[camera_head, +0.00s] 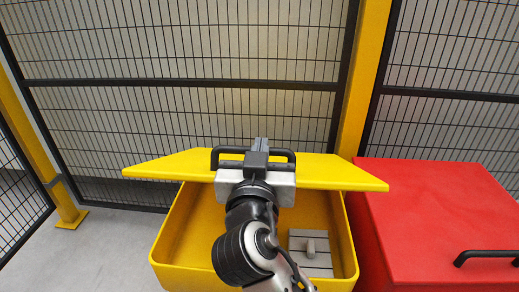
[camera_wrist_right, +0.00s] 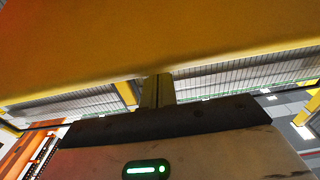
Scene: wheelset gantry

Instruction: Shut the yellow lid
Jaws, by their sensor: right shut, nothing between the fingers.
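The yellow lid (camera_head: 330,172) is partly open in the head view, tilted above the yellow box (camera_head: 171,240), whose front and inside show below it. A black handle (camera_head: 291,158) shows on the lid, partly hidden by my right gripper. My right gripper (camera_head: 261,144) is in front of the lid's middle, its shut, empty fingers pointing away from me. In the right wrist view, a yellow surface (camera_wrist_right: 130,35) fills the top, close to the shut fingers (camera_wrist_right: 157,90). I cannot tell whether they touch it. My left gripper is not in view.
A red box (camera_head: 430,210) with a black handle (camera_head: 486,254) stands close at the right. A black mesh fence (camera_head: 200,84) and yellow post (camera_head: 362,80) stand behind. Bare floor (camera_head: 105,245) shows at the left.

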